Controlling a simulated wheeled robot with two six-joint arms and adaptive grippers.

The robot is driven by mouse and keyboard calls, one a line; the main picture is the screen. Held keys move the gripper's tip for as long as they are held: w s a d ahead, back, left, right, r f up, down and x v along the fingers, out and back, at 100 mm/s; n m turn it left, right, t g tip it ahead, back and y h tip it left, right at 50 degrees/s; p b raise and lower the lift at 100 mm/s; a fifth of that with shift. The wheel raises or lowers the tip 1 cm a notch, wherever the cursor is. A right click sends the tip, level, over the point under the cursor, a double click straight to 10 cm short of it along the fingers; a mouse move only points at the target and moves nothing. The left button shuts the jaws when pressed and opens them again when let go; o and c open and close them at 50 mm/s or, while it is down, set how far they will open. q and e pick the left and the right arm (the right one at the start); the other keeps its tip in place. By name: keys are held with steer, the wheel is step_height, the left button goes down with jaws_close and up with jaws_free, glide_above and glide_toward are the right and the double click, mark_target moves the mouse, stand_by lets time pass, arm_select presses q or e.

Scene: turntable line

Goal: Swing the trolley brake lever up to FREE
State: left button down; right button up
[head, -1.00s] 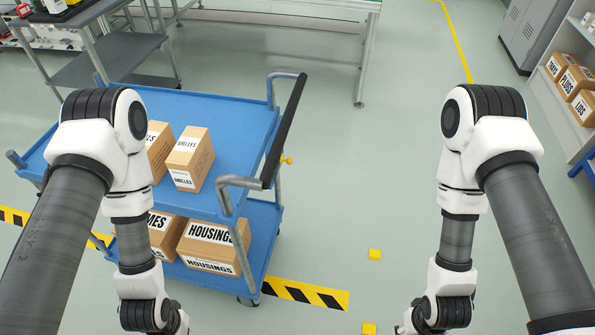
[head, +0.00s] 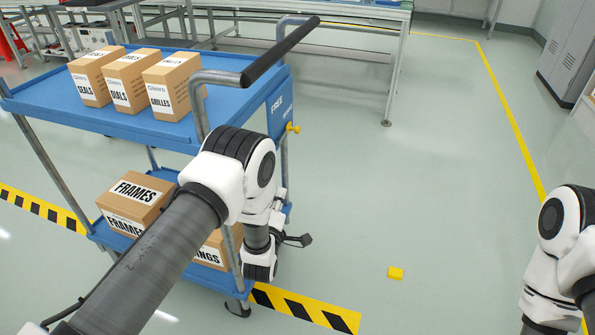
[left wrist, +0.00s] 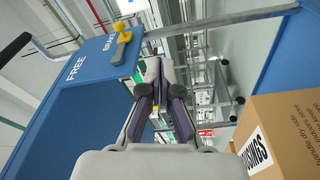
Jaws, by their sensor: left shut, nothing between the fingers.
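The trolley (head: 130,118) is blue with a grey-framed black push handle (head: 282,50). On its end panel (head: 279,105), FREE is printed above a second word, which is partly covered. The yellow brake lever (head: 292,128) sticks out at that lower word. In the left wrist view the lever (left wrist: 121,42) lies beside the partly covered word BRAKE, away from FREE. My left gripper (head: 303,240) is shut and empty, below the lever at the trolley's end. In the left wrist view its fingertips (left wrist: 160,68) are apart from the lever. My right gripper is out of view.
Cartons (head: 172,86) stand on the top deck; more (head: 137,200) are on the lower shelf, partly behind my left arm. A striped floor band (head: 305,308) and a yellow floor mark (head: 396,273) lie nearby. The floor right of the trolley is clear.

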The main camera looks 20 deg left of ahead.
arm_select(q)
steer(key=w+n+t+b, duration=0.1)
steer(key=d+r+n+t+b, duration=0.1)
steer(key=n+t, duration=0.1)
steer(key=w+n+t+y+b, duration=0.1)
steer(key=b, duration=0.1)
steer(key=shift+w+d+r+n+t, duration=0.3)
steer(key=shift+d, duration=0.05)
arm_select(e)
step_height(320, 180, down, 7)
arm_select(q)
steer(key=shift+w, duration=0.1)
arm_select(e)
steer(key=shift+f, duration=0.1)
arm_select(q)
steer(key=b+x, duration=0.5)
steer(key=x, duration=0.9)
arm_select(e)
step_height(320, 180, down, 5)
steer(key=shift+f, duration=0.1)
arm_select(q)
steer(key=shift+a+f+b, duration=0.1)
steer(key=shift+f+b, duration=0.05)
steer(key=shift+b, duration=0.2)
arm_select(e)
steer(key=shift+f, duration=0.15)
